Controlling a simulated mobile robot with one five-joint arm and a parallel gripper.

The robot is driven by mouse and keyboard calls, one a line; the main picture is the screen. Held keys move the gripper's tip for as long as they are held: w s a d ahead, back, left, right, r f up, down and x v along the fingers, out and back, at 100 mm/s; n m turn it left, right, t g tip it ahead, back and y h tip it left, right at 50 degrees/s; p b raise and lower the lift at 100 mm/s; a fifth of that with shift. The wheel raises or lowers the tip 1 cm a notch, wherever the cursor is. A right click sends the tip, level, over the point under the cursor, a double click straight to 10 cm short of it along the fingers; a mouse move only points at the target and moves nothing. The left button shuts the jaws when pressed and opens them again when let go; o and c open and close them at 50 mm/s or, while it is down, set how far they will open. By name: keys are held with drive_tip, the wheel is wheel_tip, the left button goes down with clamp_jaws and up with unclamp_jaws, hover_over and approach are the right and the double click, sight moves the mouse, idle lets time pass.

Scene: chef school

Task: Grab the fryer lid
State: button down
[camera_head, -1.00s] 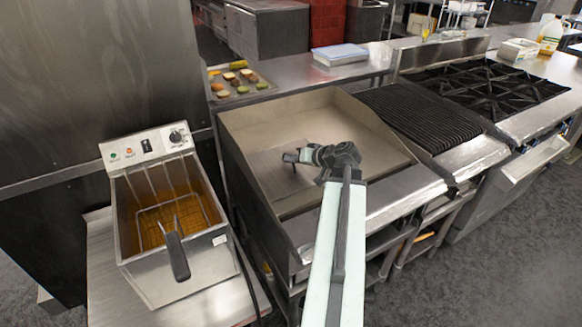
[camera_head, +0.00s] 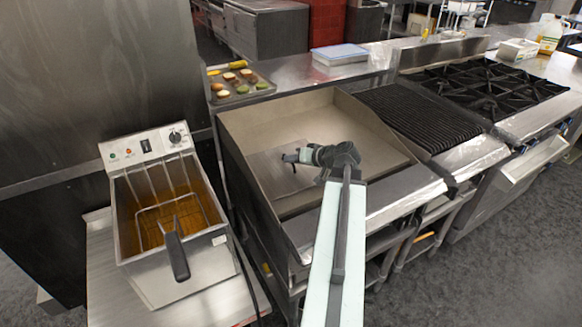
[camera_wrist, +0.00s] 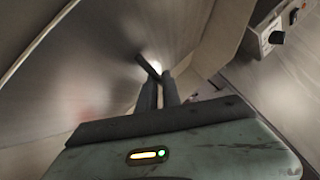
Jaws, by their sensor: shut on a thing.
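The fryer lid (camera_head: 268,172) is a flat grey metal sheet over the griddle surface, with a thin dark handle. My gripper (camera_head: 290,158) is at this handle, above the left part of the griddle. In the wrist view, the two fingers of my gripper (camera_wrist: 160,85) are shut on the dark handle (camera_wrist: 148,66), and the shiny lid surface (camera_wrist: 85,65) spreads beyond them. I cannot tell clearly whether the lid touches the griddle. The fryer (camera_head: 170,215) stands open at the left, with a wire basket and its black handle (camera_head: 176,256) inside.
The griddle (camera_head: 330,115) has raised walls at its back and sides. A ribbed grill (camera_head: 415,118) and a burner stove (camera_head: 485,88) are to its right. A tray of food pieces (camera_head: 238,86) and a lidded container (camera_head: 340,54) stand behind. The floor at right is clear.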

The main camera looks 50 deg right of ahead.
idle(0.4)
wheel_tip(320, 180, up, 18)
drive_tip(key=p, duration=1.8)
